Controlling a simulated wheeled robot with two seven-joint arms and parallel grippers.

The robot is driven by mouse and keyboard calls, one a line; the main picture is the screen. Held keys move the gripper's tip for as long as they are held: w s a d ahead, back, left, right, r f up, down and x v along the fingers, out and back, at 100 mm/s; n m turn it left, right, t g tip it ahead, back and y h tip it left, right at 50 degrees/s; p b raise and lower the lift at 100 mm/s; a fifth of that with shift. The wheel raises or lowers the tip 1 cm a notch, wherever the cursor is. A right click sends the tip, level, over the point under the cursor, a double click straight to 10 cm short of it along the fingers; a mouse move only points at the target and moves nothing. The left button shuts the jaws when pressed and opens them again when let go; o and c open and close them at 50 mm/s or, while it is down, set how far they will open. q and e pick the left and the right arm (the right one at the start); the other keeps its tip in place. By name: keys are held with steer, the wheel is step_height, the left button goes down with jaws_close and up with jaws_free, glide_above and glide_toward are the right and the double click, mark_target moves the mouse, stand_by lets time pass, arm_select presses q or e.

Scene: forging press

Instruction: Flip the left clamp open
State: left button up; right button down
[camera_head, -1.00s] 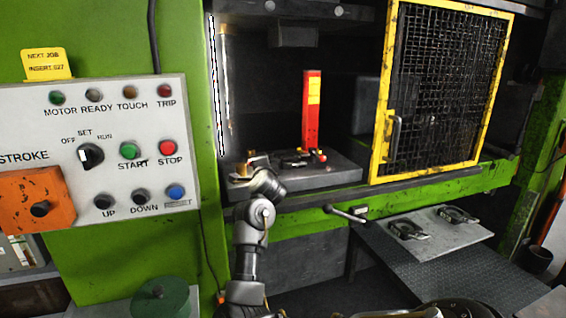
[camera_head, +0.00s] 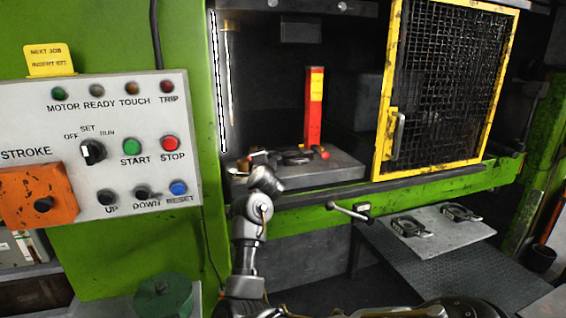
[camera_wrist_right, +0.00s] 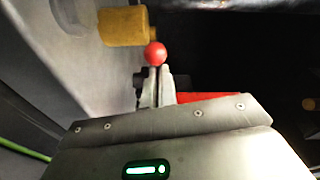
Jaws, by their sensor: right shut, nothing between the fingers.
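In the head view, the press bed (camera_head: 325,176) carries dark clamp hardware (camera_head: 296,157); a red ball (camera_head: 324,154) shows at its right end. My right arm reaches up to the bed's left front corner, and its hand hides part of the left clamp area. In the right wrist view, my right gripper (camera_wrist_right: 155,72) is shut and empty. A red ball knob (camera_wrist_right: 155,53) sits right at its fingertips; I cannot tell whether they touch. A tan cylinder (camera_wrist_right: 123,27) lies just beyond the knob. My left gripper is not in view.
A red upright post (camera_head: 314,105) with a yellow label stands on the bed. The yellow mesh guard (camera_head: 447,85) is to the right, the control panel (camera_head: 105,145) to the left. A side plate (camera_head: 440,235) bears two more clamps.

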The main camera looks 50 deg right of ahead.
steer(key=shift+s+a+f, duration=0.15)
steer(key=shift+a, duration=0.15)
steer(key=v, duration=1)
steer(key=shift+s, duration=0.15)
steer(key=shift+d, duration=0.1)
